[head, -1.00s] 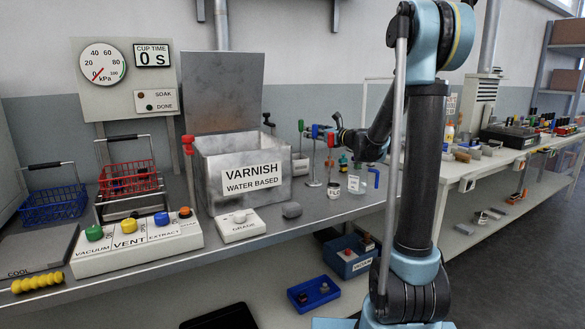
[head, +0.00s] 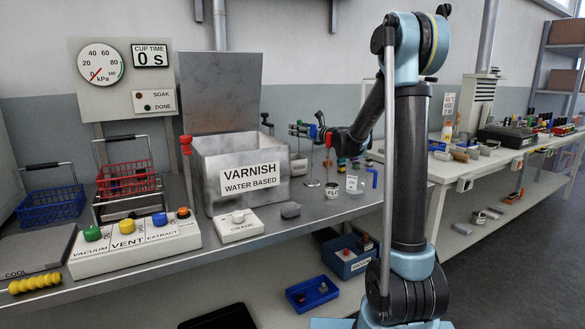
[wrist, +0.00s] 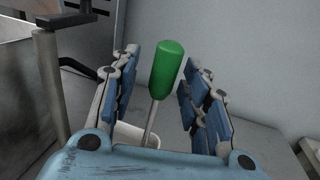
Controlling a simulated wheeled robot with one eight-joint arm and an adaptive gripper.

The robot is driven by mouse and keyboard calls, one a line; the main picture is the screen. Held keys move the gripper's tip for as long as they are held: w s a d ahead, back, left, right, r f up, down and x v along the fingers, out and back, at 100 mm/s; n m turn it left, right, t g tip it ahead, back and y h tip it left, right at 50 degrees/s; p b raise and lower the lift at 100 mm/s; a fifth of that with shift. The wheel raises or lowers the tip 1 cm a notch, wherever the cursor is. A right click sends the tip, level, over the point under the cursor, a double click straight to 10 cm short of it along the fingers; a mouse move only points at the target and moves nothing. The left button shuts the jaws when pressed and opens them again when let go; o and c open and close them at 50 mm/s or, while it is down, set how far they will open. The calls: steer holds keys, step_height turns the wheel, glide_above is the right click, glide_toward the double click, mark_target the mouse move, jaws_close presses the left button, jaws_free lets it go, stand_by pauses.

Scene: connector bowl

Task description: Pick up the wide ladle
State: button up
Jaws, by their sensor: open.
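A tool with a thick green handle (wrist: 166,68) and a thin metal stem stands upright in the wrist view. It lies between the open fingers of my gripper (wrist: 158,85), and neither finger clearly touches it. The stem runs down toward a whitish container (wrist: 128,136); its lower end is hidden, so I cannot tell its bowl shape or whether it is the wide ladle. In the head view my gripper (head: 302,130) is at handle height, right of the varnish tank. A blue-handled tool (head: 313,131) and a red-handled one (head: 328,140) stand close by.
The grey varnish tank (head: 209,181) with its raised lid stands left of the tools. A small labelled pot (head: 332,191) and a clear jar (head: 355,184) stand to the right.

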jaws_close()
